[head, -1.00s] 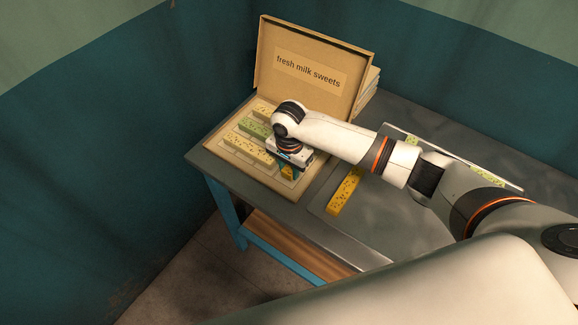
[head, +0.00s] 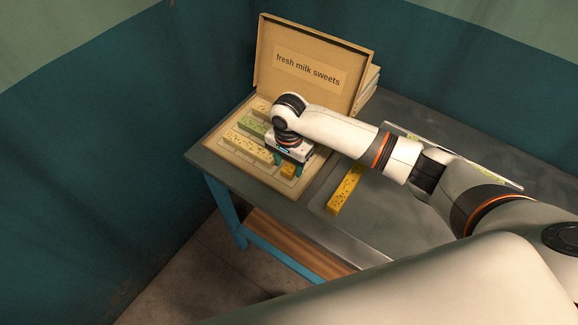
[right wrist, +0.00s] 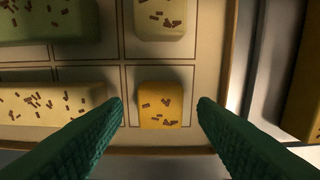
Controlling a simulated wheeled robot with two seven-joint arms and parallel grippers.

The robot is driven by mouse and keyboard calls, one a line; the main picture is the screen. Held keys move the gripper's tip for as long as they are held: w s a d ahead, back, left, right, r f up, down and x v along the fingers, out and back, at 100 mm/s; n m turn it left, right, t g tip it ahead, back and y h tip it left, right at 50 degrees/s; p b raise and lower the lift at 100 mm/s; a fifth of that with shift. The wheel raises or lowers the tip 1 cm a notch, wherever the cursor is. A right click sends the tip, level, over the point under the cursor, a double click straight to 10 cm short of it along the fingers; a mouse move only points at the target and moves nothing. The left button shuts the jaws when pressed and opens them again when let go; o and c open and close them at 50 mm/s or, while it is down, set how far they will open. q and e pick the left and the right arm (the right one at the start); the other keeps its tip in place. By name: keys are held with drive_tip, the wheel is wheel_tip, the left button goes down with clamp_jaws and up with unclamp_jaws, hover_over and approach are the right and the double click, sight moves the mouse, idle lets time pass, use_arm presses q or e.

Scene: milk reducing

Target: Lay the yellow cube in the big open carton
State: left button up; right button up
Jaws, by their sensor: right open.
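The yellow cube (right wrist: 160,105), topped with brown flecks, lies in a front compartment of the open carton (head: 225,155), near its right edge. It also shows in the head view (head: 288,170), partly hidden by my gripper. My right gripper (head: 290,165) is over the cube. In the right wrist view its two green fingers (right wrist: 160,105) are spread on either side of the cube, with gaps on both sides. The carton's lid stands up at the back and reads "fresh milk sweets". My left gripper is not in view.
In the carton are a green bar (head: 252,126), a pale front bar (head: 248,149) and another pale piece (right wrist: 160,18). A long yellow bar (head: 344,190) lies on the grey tray (head: 375,220) to the right. Boxes (head: 370,80) are stacked behind the lid.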

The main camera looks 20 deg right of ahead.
sight(289, 169)
wheel_tip(289, 169, up, 10)
drive_tip(key=shift+r+b, duration=0.2)
drive_tip(key=shift+b, duration=0.25)
drive_tip(key=shift+s+f, duration=0.1)
